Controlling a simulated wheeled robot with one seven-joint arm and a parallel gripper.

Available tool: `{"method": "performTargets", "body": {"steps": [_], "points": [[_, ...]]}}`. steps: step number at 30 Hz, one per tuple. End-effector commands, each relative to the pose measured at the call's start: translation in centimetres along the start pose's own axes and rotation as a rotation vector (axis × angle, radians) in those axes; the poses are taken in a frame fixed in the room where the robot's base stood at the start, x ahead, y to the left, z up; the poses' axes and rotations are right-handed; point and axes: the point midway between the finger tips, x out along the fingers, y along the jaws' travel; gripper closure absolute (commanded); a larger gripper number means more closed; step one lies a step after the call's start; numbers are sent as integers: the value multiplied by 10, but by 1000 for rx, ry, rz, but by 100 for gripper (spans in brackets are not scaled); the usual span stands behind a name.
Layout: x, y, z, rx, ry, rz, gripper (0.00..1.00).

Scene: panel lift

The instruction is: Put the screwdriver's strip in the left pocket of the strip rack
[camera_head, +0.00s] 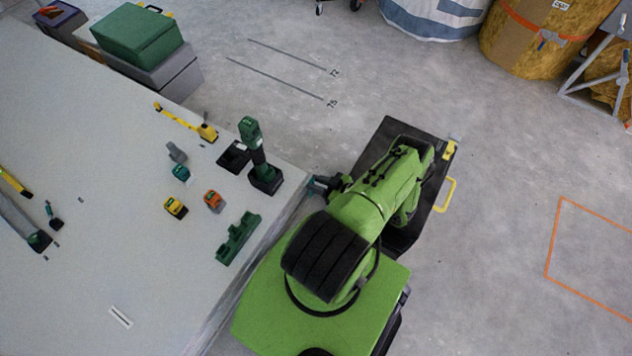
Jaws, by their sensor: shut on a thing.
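A green and black power tool (257,150), which looks like the screwdriver, stands upright in a black block (266,180) near the table's right edge. The green strip rack (238,238) lies on the table near the same edge, closer to the bottom of the picture. Its pockets are too small to tell apart. My gripper (318,186) is at the table's edge, right of the black block and apart from the rack. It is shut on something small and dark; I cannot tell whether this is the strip.
Orange (213,201), yellow (175,208) and teal (181,173) blocks sit on the table (80,260) left of the rack. A black open box (233,157) is beside the tool. A yellow tool (187,122) lies behind. A pale bar (120,317) lies at front left.

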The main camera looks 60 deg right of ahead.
Motion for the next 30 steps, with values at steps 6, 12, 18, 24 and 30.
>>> {"method": "performTargets", "body": {"steps": [6,12,18,24,30], "points": [[-2,0,-4,0,1,1,100],[-2,0,-7,0,1,1,100],[-8,1,-4,1,0,2,100],[-25,1,4,0,0,2,100],[-42,1,11,-1,0,3,100]]}}
